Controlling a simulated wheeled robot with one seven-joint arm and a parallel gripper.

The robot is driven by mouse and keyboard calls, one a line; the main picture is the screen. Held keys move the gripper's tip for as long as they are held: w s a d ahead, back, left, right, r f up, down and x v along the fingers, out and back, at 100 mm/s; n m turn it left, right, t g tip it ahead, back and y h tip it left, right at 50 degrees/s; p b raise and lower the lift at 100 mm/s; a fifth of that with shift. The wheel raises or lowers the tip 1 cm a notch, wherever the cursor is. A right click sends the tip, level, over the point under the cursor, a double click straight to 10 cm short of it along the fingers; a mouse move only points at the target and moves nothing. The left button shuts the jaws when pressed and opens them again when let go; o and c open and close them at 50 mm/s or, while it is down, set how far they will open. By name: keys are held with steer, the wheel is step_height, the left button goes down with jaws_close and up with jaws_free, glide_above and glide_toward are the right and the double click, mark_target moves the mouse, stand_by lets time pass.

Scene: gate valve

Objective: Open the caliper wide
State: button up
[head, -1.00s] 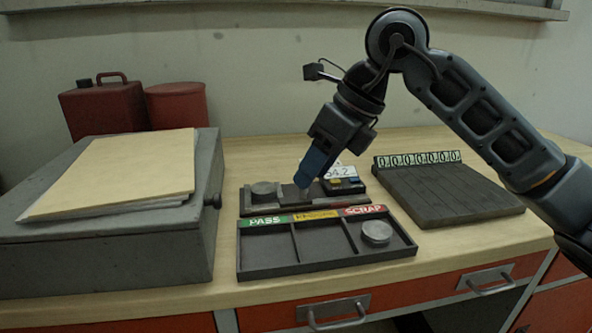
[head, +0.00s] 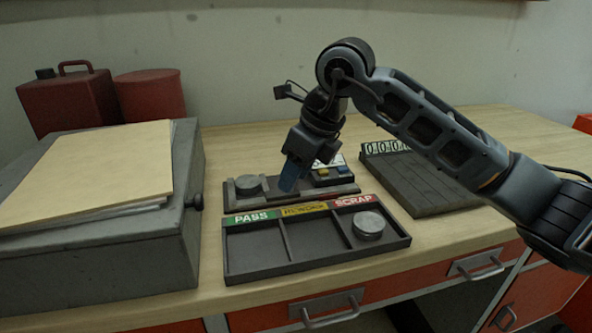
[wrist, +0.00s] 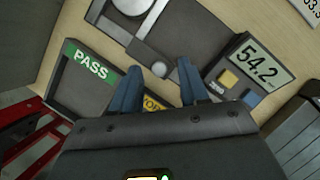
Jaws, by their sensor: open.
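The caliper (wrist: 161,48) is a dark flat fixture behind the sorting tray in the head view. It holds a round metal disc (head: 249,185) at its left end and a display box reading 54.2 (wrist: 258,62) with a yellow and a blue button at its right end. In the wrist view a small round knob (wrist: 160,69) sits on the caliper's slide. My gripper (wrist: 158,90) is open, its two blue fingers pointing down at the caliper, one on each side of the knob. I cannot tell whether they touch anything.
A three-compartment tray (head: 270,268) stands in front, labelled PASS, a yellow middle label and SCRAP, with a disc (head: 368,225) under SCRAP. A grey box with folders (head: 90,178) blocks the left. A dark ribbed rack (head: 415,190) lies to the right.

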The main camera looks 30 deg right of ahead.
steer(key=shift+c, duration=0.4)
jaws_close()
